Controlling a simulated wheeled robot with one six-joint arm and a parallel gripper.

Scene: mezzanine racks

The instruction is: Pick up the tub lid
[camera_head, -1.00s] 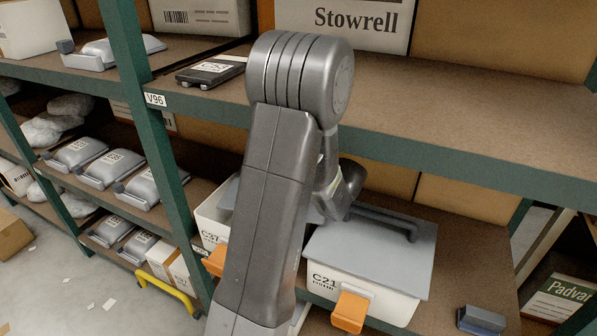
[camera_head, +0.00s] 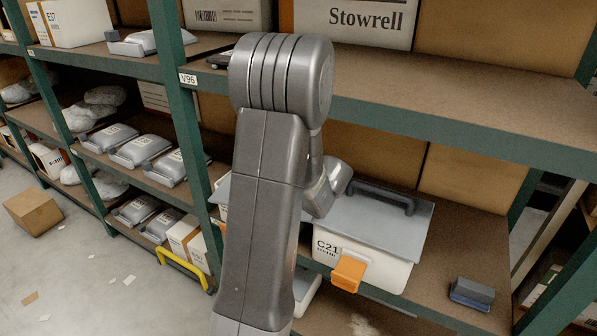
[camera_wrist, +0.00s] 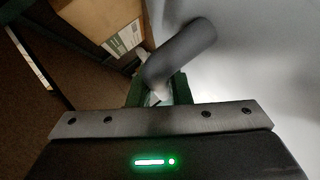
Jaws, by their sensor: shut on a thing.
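The tub lid (camera_head: 375,232) is a flat grey plate with a dark grey bar handle (camera_head: 385,192). It lies over the white tub marked C21 (camera_head: 372,272), which has an orange front latch; I cannot tell whether there is a gap between them. In the wrist view my gripper (camera_wrist: 156,96) is shut on the lid's handle (camera_wrist: 180,52), near one end of the bar. The pale lid surface (camera_wrist: 265,75) fills the right side there. In the head view my arm's wrist hides the fingers at the handle's left end.
A second lidded tub (camera_head: 222,192) stands left, mostly behind my arm. A small blue-grey item (camera_head: 472,293) lies right of the tub. The shelf board between them is bare.

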